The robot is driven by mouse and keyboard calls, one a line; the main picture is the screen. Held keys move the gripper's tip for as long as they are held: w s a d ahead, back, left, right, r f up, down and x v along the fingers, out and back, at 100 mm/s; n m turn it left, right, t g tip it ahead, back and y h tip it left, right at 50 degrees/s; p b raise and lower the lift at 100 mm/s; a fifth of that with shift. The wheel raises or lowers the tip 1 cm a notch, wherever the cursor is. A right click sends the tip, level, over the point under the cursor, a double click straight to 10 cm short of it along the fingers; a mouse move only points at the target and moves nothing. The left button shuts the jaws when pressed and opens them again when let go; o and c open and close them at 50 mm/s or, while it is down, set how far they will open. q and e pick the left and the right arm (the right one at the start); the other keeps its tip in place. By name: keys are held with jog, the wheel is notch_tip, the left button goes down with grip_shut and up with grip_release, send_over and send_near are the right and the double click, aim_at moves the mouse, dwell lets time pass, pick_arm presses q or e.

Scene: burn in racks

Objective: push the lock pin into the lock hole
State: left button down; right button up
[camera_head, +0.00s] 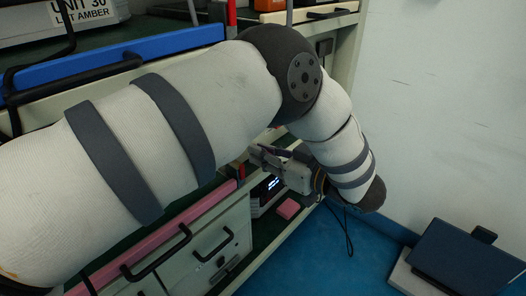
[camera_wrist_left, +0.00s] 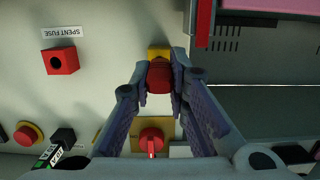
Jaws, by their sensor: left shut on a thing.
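My left gripper (camera_head: 262,158) is low at the end of my arm in the head view, in front of the rack's lower section. In the left wrist view its two fingers (camera_wrist_left: 159,82) are closed on a small red piece (camera_wrist_left: 158,76), which seems to be the lock pin. A yellow block (camera_wrist_left: 159,52) shows directly behind the red piece, on the pale panel. The lock hole is not visible; the fingers and red piece may hide it. I cannot tell how deep the red piece sits. My right gripper is in neither view.
In the left wrist view, a red socket (camera_wrist_left: 60,62) labelled SPENT FUSE, a red rotary switch (camera_wrist_left: 151,139) on yellow and a red button (camera_wrist_left: 27,134) share the panel. In the head view, a drawer handle (camera_head: 157,256) juts out left of the gripper.

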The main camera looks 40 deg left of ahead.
pick_arm(q)
jog(key=d, duration=0.3)
jog(key=shift+s+d, duration=0.15)
jog(key=shift+d, duration=0.1)
dwell(0.5)
